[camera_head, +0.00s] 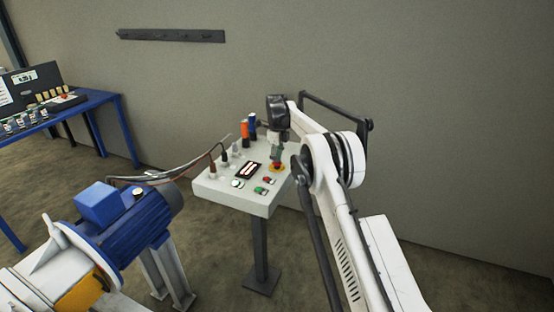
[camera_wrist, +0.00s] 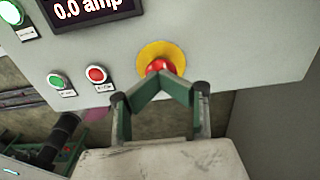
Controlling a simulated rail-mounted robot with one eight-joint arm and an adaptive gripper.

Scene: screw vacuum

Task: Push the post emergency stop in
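The post emergency stop is a red button (camera_wrist: 160,66) on a yellow round plate (camera_wrist: 150,52), set in the light grey post panel (camera_wrist: 225,50). In the head view its yellow plate (camera_head: 279,169) shows near the panel's right edge, with the red top mostly behind my gripper (camera_head: 276,158). In the wrist view the two green fingers of my gripper (camera_wrist: 161,77) angle inward, and their tips come together at the lower edge of the red button. The gripper looks shut with nothing in it. Whether the tips touch the button, I cannot tell.
A display (camera_wrist: 85,8) reading 0.0 amp, a green button (camera_wrist: 56,81) and a red button (camera_wrist: 96,74) share the panel. Cable plugs (camera_head: 223,157) stand at its left. A blue motor (camera_head: 130,220) is at front left; a blue table (camera_head: 92,102) is further back.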

